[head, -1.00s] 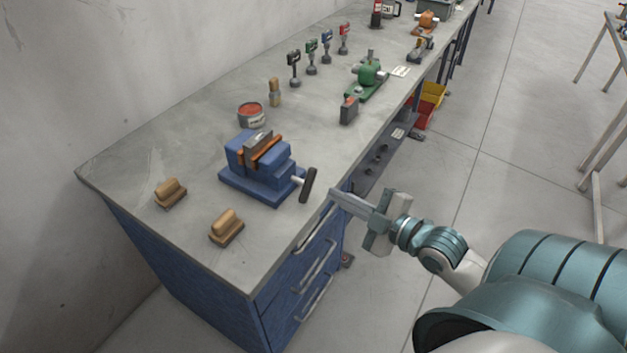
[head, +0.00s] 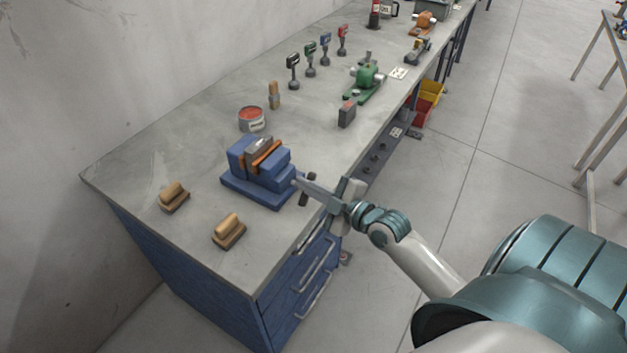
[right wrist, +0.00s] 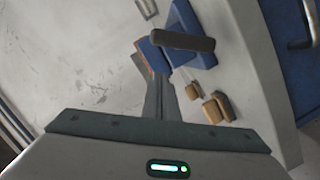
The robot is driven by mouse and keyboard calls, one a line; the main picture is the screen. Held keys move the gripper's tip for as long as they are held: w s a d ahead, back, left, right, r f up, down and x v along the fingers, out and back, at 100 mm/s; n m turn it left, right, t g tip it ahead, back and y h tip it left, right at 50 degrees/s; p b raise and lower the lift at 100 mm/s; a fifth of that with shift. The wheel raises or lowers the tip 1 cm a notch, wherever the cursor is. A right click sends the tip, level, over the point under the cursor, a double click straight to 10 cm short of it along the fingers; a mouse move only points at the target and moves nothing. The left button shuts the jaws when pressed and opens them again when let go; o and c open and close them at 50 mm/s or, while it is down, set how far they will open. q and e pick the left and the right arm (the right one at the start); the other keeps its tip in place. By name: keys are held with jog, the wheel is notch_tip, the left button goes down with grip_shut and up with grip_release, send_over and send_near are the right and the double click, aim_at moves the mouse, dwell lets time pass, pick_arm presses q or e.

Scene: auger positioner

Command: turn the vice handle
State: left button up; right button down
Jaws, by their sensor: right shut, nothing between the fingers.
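The blue vice (head: 262,185) stands on the bench near its front edge, with a grey block between its orange-brown jaws. Its handle is a dark bar (head: 304,203) on the side facing the bench edge; my fingers cover its middle in the head view. In the right wrist view the whole dark handle (right wrist: 182,41) shows just beyond the fingertips, crossing in front of the blue vice body. My right gripper (head: 298,181) is shut and empty, its fingertips at the handle; I cannot tell whether they touch it. My left gripper is out of view.
Two wooden blocks (head: 229,231) lie on the bench left of and in front of the vice. A red-topped tin (head: 252,118), a small dark box (head: 347,112) and a green tool (head: 367,80) stand farther back. Blue drawers with handles (head: 315,295) are below the bench edge.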

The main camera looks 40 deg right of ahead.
jog(key=shift+w+d+f, duration=0.2)
jog(key=shift+d+f, duration=0.4)
jog(key=shift+d, duration=0.1)
jog(key=shift+w+d+f, duration=0.15)
jog(key=shift+d+f, duration=0.4)
jog(key=shift+d, duration=0.1)
jog(key=shift+w+d+f+m, duration=0.1)
jog(key=shift+d+f+m, duration=0.1)
jog(key=shift+d+m, duration=0.15)
jog(key=shift+d, duration=0.15)
jog(key=shift+d, duration=0.1)
jog(key=shift+w+r, duration=0.1)
jog(key=shift+r, duration=0.05)
